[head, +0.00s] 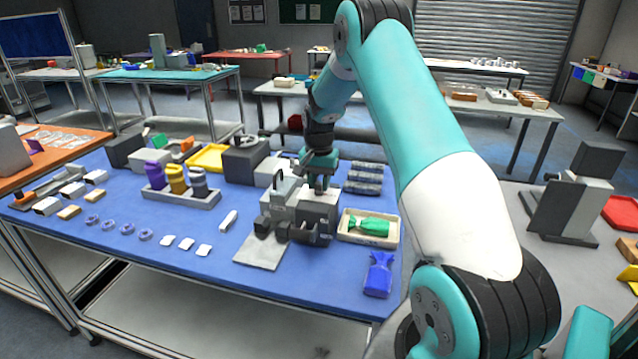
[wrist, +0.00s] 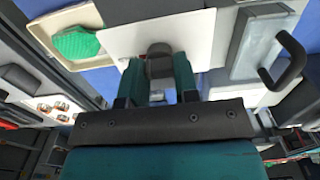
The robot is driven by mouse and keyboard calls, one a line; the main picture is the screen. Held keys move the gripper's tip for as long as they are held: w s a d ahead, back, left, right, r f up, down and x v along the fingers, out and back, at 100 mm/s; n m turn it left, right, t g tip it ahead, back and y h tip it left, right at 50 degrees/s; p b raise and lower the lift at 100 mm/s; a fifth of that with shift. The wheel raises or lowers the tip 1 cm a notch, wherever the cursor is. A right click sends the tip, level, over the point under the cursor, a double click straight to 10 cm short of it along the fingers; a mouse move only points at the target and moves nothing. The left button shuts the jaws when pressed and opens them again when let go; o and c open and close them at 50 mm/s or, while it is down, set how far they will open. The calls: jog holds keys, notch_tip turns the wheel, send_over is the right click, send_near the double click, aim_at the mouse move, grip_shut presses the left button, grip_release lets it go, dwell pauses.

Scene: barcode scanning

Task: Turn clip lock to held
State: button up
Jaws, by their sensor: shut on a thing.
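My gripper (head: 318,186) points down over a grey boxy fixture (head: 316,212) on the blue table. In the wrist view my teal fingers (wrist: 160,84) are shut on a dark grey rounded knob (wrist: 159,62), which looks like the clip lock. The knob stands at the edge of a pale flat plate (wrist: 150,36). Any lock marking is hidden or too small to read, so I cannot tell its setting. A grey block with a dark curved handle (wrist: 290,62) is at the right in the wrist view.
A cream tray (head: 343,236) with a green pouch (head: 370,226) stands right of the fixture. A blue pouch (head: 379,275) lies near the front edge. A grey holder (head: 182,202) with coloured bottles is at the left.

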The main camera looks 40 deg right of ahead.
aim_at(319, 184)
dwell(0.3)
jog(key=o, duration=0.9)
notch_tip(319, 184, up, 18)
jog(key=b, duration=0.3)
jog(key=shift+f, duration=0.25)
jog(key=s+a+r+n+y, duration=0.1)
jog(key=s+a+n, duration=0.4)
jog(key=a, duration=0.7)
jog(key=s+a+n, duration=0.4)
jog(key=a+n, duration=0.1)
jog(key=a, duration=0.7)
jog(key=s+a+f+n+y, duration=0.1)
jog(key=s+a+n, duration=0.2)
jog(key=s, duration=0.3)
jog(key=s+a+f+n+y, duration=0.1)
jog(key=s+a+n, duration=0.2)
jog(key=s+a, duration=0.3)
jog(key=s+a+f+n+y, duration=0.1)
jog(key=s+a+n, duration=0.2)
jog(key=s+a, duration=0.2)
jog(key=shift+s+f, duration=0.2)
jog(key=shift+s, duration=0.65)
jog(key=shift+s+f, duration=0.2)
jog(key=shift+s, duration=0.65)
